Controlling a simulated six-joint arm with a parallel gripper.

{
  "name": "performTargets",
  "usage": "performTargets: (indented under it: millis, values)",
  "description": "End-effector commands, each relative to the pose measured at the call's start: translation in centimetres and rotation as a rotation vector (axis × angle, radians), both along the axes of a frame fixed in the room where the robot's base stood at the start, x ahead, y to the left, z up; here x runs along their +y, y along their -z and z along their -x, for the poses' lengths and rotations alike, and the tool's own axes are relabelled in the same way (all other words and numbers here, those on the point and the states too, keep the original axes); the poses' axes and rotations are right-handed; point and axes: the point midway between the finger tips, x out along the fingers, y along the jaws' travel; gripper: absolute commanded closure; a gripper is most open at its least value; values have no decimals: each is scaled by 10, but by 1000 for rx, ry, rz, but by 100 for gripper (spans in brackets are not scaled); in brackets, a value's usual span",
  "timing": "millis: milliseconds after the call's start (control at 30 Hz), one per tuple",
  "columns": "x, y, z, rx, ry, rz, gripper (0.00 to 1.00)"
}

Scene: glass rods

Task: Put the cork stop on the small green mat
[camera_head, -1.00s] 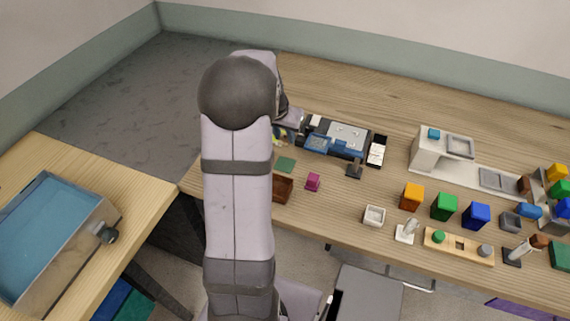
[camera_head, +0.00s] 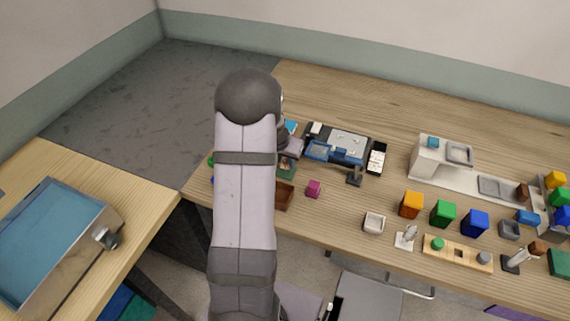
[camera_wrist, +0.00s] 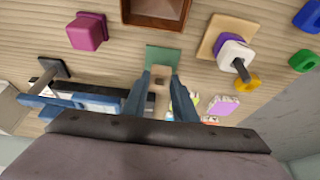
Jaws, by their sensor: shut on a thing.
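My gripper (camera_wrist: 162,88) is shut on the cork stop (camera_wrist: 159,76), a small tan block with a dark spot, held between the blue fingertips in the wrist view. The small green mat (camera_wrist: 163,55) lies on the table just beyond the fingertips, and the cork stop overlaps its near part in the picture. I cannot tell whether the cork touches the mat. In the head view my arm hides the cork and most of the gripper.
A brown open box (camera_wrist: 157,10) stands just past the mat. A magenta cube (camera_wrist: 87,31) is to the left, and a tan base with a purple and white piece (camera_wrist: 234,48) is to the right. A blue-and-grey device (camera_head: 338,148) is near the mat.

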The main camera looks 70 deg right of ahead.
Motion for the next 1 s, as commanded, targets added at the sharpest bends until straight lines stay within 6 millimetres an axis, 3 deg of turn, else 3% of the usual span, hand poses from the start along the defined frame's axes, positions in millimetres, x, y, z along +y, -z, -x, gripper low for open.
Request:
performTargets:
  millis: [200, 667, 700, 767, 1000]
  values:
    - [0, 23, 0, 2, 0, -2, 95]
    - [0, 29, 0, 1, 0, -1, 95]
    - [0, 28, 0, 1, 0, -1, 70]
    - [0, 28, 0, 1, 0, -1, 56]
    - [0, 27, 0, 1, 0, -1, 56]
